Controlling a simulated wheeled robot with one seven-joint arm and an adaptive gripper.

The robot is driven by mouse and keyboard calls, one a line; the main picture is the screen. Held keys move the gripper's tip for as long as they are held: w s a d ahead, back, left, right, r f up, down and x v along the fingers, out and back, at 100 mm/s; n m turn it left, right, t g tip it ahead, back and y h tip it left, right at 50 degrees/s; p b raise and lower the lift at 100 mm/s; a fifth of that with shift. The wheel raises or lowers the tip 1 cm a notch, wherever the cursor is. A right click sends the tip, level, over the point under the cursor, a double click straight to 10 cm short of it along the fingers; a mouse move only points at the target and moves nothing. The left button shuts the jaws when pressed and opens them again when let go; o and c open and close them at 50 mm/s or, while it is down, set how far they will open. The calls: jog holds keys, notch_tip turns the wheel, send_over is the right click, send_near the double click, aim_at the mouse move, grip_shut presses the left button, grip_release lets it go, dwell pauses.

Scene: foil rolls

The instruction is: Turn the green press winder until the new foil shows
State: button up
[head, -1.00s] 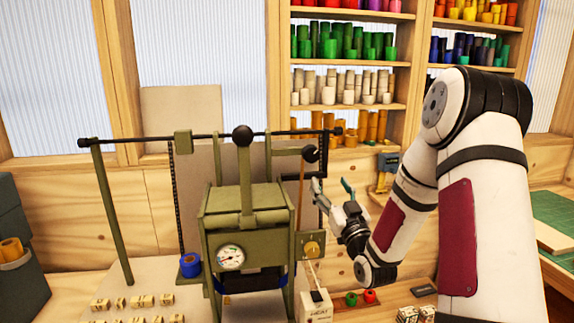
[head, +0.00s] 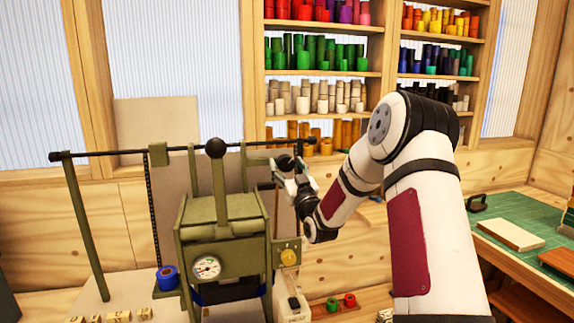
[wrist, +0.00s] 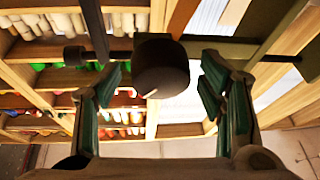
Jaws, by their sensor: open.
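The green press (head: 222,215) stands at the left in the head view, with a round gauge on its front. A black winder knob (head: 285,162) sits at its upper right, on the green arm near the top bar. My gripper (head: 290,177) is open right at this knob, partly covering it. In the wrist view the dark round knob (wrist: 162,68) lies between the two spread fingers of my gripper (wrist: 158,88), with gaps visible on both sides.
A white box (head: 293,306) and red and green rolls (head: 340,302) are below. A green cutting mat (head: 510,235) lies at right. Shelves of coloured rolls stand behind.

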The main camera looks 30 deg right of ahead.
jog(key=shift+w+r, duration=0.15)
jog(key=shift+w, duration=0.2)
jog(key=shift+c, duration=0.3)
jog(key=c, duration=1.1)
jog(key=m+h, duration=0.2)
jog(key=m, duration=0.2)
jog(key=shift+p, duration=0.35)
jog(key=shift+m+g+h, duration=0.5)
jog(key=shift+m+h, duration=0.6)
jog(key=shift+m, duration=0.7)
jog(key=o, duration=1.2)
jog(key=shift+c, duration=0.2)
